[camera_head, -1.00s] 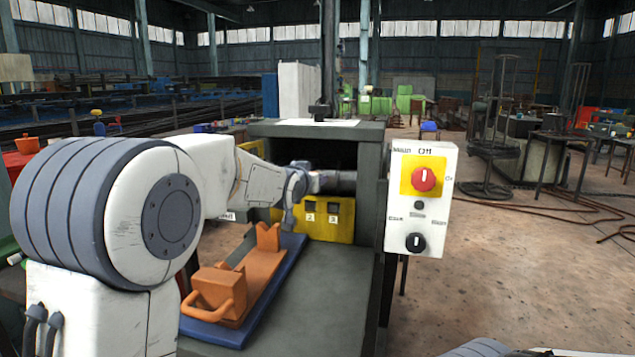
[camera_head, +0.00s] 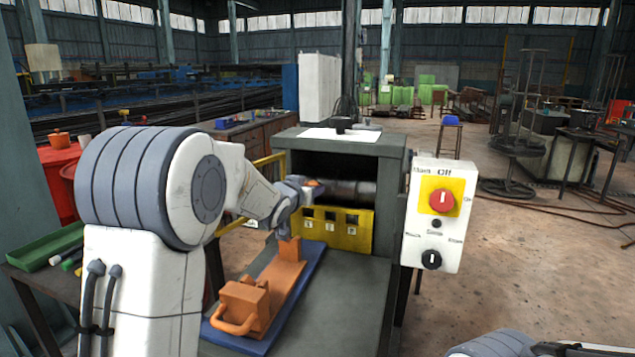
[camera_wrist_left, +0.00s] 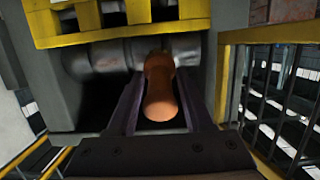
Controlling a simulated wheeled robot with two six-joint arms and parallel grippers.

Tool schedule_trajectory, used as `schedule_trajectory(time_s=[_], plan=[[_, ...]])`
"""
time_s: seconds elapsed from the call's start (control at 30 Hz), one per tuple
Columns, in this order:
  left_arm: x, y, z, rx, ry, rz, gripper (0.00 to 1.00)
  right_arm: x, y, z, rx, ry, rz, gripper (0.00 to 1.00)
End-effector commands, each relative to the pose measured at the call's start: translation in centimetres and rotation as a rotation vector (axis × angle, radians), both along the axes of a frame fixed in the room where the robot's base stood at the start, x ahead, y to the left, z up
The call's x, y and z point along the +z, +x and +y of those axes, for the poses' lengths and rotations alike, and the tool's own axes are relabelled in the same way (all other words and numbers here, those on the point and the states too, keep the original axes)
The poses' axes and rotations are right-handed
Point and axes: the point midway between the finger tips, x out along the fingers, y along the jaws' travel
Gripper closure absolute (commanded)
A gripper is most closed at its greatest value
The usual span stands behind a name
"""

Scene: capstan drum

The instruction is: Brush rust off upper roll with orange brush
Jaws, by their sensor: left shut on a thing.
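My left gripper (camera_head: 305,190) is at the left part of the machine's opening, in front of the grey roll (camera_head: 352,188). It is shut on the orange brush (camera_wrist_left: 160,88), whose handle lies between the fingers in the left wrist view. Only a small orange bit of the brush (camera_head: 314,183) shows in the head view. The roll (camera_wrist_left: 105,58) lies crosswise just beyond the fingers in the left wrist view. The brush's far end overlaps it there; I cannot tell whether they touch. Rust on the roll is not clear.
The grey housing (camera_head: 388,215) surrounds the roll, with a yellow numbered panel (camera_head: 345,232) below it. An orange fixture (camera_head: 262,290) on a blue base (camera_head: 305,285) lies in front. A control box (camera_head: 438,215) stands right. A yellow rail (camera_wrist_left: 270,35) runs beside the gripper.

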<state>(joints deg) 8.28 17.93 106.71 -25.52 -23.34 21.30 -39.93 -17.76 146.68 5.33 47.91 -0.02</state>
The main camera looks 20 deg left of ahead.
Motion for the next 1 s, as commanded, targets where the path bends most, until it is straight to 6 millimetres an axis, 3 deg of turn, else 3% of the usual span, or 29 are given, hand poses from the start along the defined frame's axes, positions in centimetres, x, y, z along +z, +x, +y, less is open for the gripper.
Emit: schedule_trajectory(time_s=[0.13,0.57,1.0], plan=[[0.2,0.0,1.1,0.001,-0.002,0.001,1.0,1.3,0.0,0.0,0.0,0.0,0.0,0.53],[0.0,-0.3,1.3,-0.001,-0.001,0.0,1.0,1.2,0.0,0.0,0.0,0.0,0.0,0.53],[0.0,-4.6,1.4,-0.001,0.0,0.0,1.0,0.7,0.0,0.0,0.0,0.0,0.0,0.53]])
